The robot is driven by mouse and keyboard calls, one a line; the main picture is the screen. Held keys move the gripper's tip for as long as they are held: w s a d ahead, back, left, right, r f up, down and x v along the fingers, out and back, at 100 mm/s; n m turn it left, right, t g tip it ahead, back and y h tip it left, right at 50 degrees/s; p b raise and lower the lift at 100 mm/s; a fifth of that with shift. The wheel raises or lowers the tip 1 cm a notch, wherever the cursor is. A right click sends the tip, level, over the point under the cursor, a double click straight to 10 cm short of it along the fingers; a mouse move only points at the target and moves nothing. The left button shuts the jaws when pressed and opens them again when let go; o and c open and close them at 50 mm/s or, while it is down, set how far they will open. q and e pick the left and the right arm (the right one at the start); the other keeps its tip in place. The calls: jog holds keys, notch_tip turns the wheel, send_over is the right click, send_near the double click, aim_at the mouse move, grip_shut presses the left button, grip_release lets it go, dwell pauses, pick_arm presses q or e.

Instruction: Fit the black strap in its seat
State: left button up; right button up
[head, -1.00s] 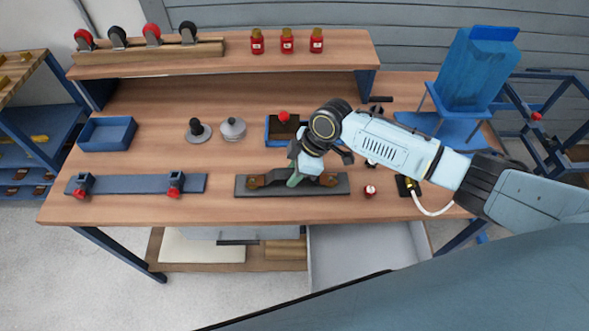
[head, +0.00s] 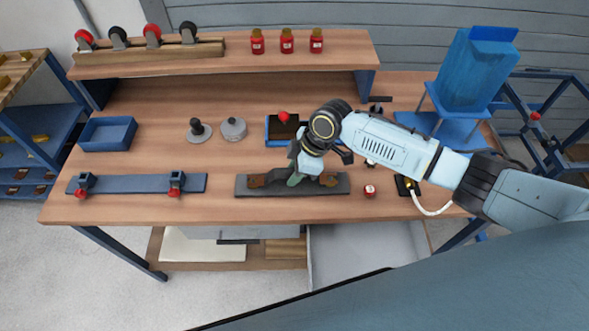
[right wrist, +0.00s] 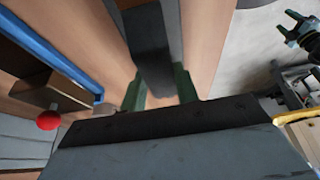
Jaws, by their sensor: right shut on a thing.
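My right gripper (head: 295,180) reaches down over a dark grey base plate (head: 242,188) at the front middle of the bench. It is shut on the black strap (head: 276,174), which runs between two brown blocks (head: 257,181) on the plate. In the right wrist view the dark strap (right wrist: 152,50) lies between the green fingers (right wrist: 160,92). The strap is low, at the blocks. I cannot tell whether its ends touch them or sit in them; the gripper hides part of it.
A blue bar with red-knobbed clamps (head: 130,183) lies left of the plate. A blue-edged box with a red knob (head: 283,128) stands just behind the gripper.

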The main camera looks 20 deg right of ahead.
jog(key=shift+f, duration=0.4)
dwell(0.3)
jog(key=o, duration=1.5)
jog(key=shift+c, duration=0.2)
notch_tip(320, 180, up, 7)
jog(key=p, duration=0.7)
